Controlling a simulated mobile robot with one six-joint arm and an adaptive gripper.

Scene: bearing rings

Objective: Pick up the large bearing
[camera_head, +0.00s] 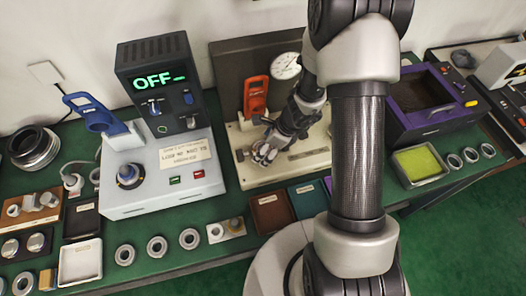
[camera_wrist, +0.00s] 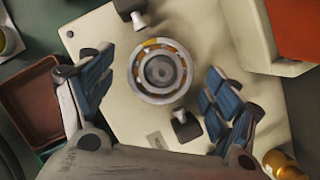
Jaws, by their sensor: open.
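The large bearing (camera_wrist: 160,72), a round metal ring with orange-brown parts between its races, lies on a cream plate (camera_wrist: 110,35) in the wrist view. Two small dark-and-silver clamps on the plate stand at its upper left and lower right. My gripper (camera_wrist: 156,88) is open, with blue-padded fingers left and right of the bearing, apart from it. In the head view my gripper (camera_head: 266,150) is low over the cream fixture base (camera_head: 312,160); my fingers mostly hide the bearing there.
A dial gauge (camera_head: 286,66) and an orange device (camera_head: 256,95) stand behind my gripper. A control box reading OFF (camera_head: 155,80) is at left. Small rings (camera_head: 157,246) and trays (camera_head: 80,262) line the front edge. A purple-and-black bin (camera_head: 425,95) stands at right.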

